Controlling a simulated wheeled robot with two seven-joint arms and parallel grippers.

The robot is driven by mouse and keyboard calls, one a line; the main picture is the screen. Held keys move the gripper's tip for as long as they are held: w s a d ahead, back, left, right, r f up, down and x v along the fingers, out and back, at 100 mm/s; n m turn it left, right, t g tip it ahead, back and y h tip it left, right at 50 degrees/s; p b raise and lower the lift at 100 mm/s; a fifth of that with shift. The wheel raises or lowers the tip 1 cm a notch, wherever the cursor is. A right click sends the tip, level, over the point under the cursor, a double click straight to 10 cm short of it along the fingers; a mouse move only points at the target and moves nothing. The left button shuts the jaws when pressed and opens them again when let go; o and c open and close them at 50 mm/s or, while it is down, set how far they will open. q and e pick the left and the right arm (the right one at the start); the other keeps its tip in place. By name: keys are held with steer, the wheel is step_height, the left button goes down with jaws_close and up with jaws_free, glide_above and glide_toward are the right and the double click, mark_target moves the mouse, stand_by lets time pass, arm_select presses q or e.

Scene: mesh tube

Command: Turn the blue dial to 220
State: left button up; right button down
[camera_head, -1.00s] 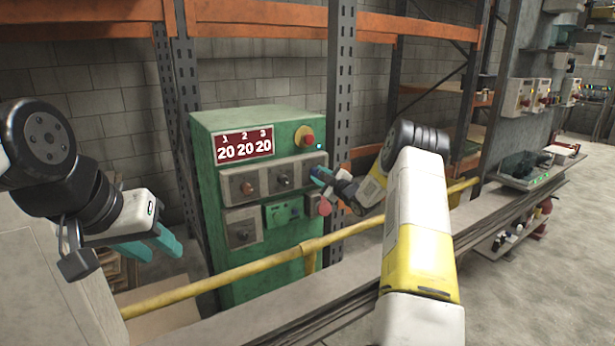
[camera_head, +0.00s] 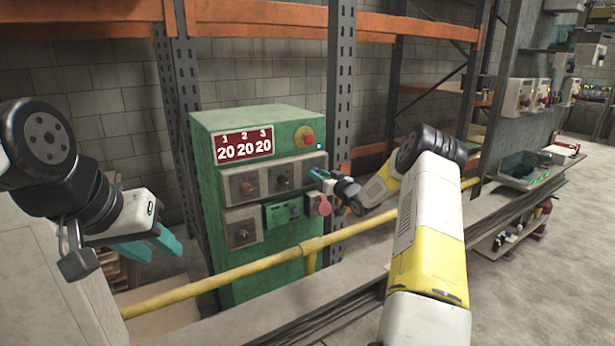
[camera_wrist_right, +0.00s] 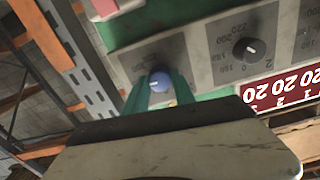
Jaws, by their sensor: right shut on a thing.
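The blue dial (camera_wrist_right: 158,84) sits on a grey panel and carries a small white pointer mark. In the right wrist view it lies between the two green fingertips of my right gripper (camera_wrist_right: 159,91), which is shut on it. In the head view my right gripper (camera_head: 319,177) is at the right end of the upper panel row and hides the dial. The red display (camera_head: 243,146) reads 20 under 1, 2 and 3. My left gripper (camera_head: 152,246) is open and empty, left of the green cabinet (camera_head: 205,190).
A black dial (camera_wrist_right: 250,49) sits beside the blue one, and a red dial (camera_head: 247,188) is further left. A yellow rail (camera_head: 220,283) crosses in front of the cabinet.

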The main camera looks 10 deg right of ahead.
steer(key=shift+f+m, duration=0.15)
steer(key=shift+m, duration=7.15)
steer(key=c, duration=1)
jaws_free()
steer(key=shift+c, duration=0.2)
steer(key=v, duration=0.7)
steer(key=shift+s, duration=0.4)
